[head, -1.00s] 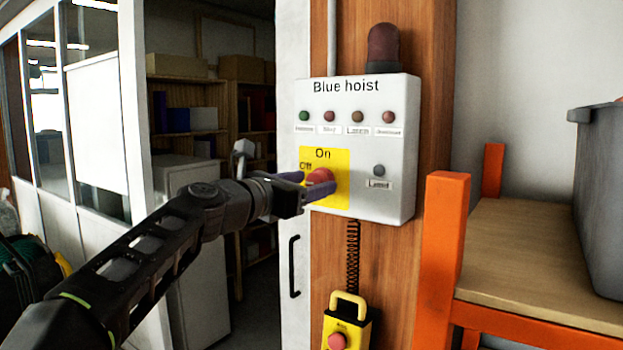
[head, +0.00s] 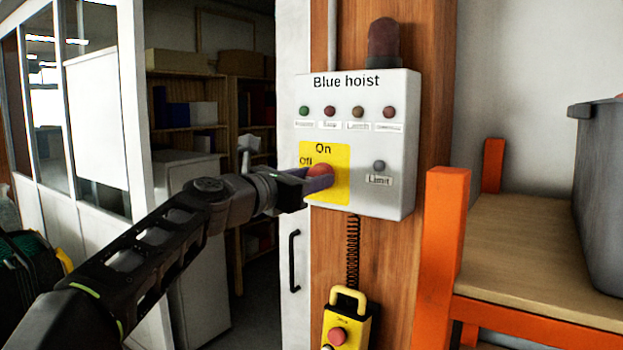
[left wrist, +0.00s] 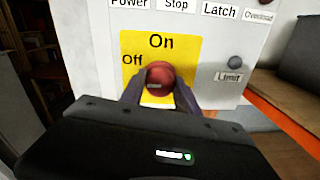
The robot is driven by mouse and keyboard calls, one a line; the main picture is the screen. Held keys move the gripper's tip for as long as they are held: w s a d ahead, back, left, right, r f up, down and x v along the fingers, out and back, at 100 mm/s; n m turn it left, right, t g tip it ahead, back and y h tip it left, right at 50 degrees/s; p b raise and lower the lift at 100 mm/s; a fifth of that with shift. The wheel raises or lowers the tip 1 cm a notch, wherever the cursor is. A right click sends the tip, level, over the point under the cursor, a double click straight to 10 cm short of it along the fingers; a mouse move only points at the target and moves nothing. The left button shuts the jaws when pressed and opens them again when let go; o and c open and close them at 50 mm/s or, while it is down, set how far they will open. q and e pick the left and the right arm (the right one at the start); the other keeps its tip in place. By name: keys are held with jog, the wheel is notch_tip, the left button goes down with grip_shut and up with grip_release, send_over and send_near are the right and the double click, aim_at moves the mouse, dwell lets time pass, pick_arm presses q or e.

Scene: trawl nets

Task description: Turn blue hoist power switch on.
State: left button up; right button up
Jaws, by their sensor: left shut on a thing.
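The blue hoist box (head: 392,150) is a white panel on a wooden post, labelled "Blue hoist". Its red power switch knob (head: 320,170) sits on a yellow plate (head: 340,192) marked "Off" at left and "On" at top. In the left wrist view the red knob (left wrist: 160,75) is between the fingers, with a small pale mark low on its face. My left gripper (head: 318,182) is shut on the knob, its fingers on either side. The fingers hide part of the knob, and I cannot tell which mark it points to. My right gripper is not in view.
Small lamps line the box's top, with a dark red beacon (head: 384,45) above. A yellow pendant control (head: 347,322) hangs below on a coiled cord (head: 353,255). An orange-framed shelf (head: 443,250) with a grey bin (head: 600,200) stands close at the right.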

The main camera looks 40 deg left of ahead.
pick_arm(q)
grip_shut()
jog(key=shift+m, duration=0.4)
jog(key=m+b, duration=0.2)
jog(key=m, duration=0.6)
jog(key=m+b, duration=0.2)
jog(key=m, duration=0.6)
jog(key=shift+d+f+m+g+y, duration=0.1)
jog(key=shift+d+m+g+y, duration=0.1)
jog(key=shift+m+g+y, duration=0.15)
